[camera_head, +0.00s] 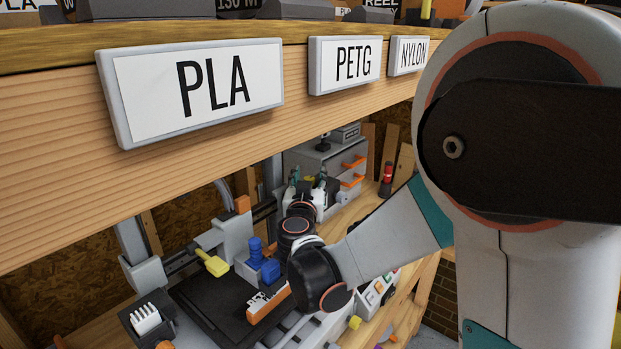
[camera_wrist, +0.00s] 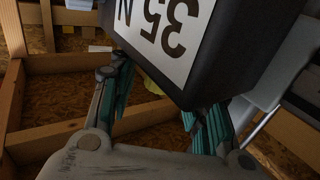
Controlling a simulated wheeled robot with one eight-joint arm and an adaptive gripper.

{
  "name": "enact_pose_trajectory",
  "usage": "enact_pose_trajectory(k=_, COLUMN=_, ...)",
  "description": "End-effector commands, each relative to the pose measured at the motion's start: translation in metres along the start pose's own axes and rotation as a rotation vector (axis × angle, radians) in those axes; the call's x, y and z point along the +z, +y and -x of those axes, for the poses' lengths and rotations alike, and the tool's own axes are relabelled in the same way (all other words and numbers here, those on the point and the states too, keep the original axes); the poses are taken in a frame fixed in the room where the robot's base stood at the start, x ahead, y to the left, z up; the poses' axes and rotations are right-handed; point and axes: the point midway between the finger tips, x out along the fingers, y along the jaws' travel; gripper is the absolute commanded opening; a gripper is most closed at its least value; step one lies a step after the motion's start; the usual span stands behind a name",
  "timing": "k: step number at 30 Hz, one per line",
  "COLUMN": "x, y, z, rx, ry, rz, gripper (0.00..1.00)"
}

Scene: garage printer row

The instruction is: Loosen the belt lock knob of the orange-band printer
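In the head view a printer with a black bed (camera_head: 205,300) stands on the bench, with an orange band (camera_head: 268,306) at its front edge. A yellow knob-like part (camera_head: 212,262) sits at its left rail and a smaller yellow part (camera_head: 354,322) at its lower right. I cannot tell which is the belt lock knob. My gripper (camera_head: 309,181) is beyond the printer, near the grey drawer unit, and its teal fingers look spread. In the wrist view the fingers (camera_wrist: 165,105) are apart, with a dark box (camera_wrist: 245,45) labelled "35 N" between or beyond them; contact is unclear.
A wooden shelf beam with PLA (camera_head: 195,90), PETG (camera_head: 345,64) and NYLON (camera_head: 408,54) signs crosses above the bench and hides part of it. A blue part (camera_head: 262,262) stands by the bed. The grey drawer unit (camera_head: 330,165) has orange handles.

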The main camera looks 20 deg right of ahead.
Motion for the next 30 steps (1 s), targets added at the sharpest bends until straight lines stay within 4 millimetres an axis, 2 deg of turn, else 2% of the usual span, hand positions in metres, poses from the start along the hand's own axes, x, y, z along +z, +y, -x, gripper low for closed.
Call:
enact_pose_trajectory(k=1, x=0.0000, y=0.0002, z=0.0000, rx=0.000, ry=0.000, rz=0.000, gripper=0.40)
enact_pose_trajectory(k=6, x=0.0000, y=0.0003, z=-0.0001, rx=0.000, ry=0.000, rz=0.000, gripper=0.01)
enact_pose_trajectory(k=7, x=0.0000, y=0.0003, z=-0.0001, rx=0.000, ry=0.000, rz=0.000, gripper=0.00)
enact_pose_trajectory(k=20, x=-0.0001, y=0.0022, z=0.0000, rx=-0.056, ry=0.000, rz=0.000, gripper=0.00)
enact_pose_trajectory(k=30, x=0.0004, y=0.0046, z=-0.0004, rx=-0.303, ry=0.000, rz=0.000, gripper=0.00)
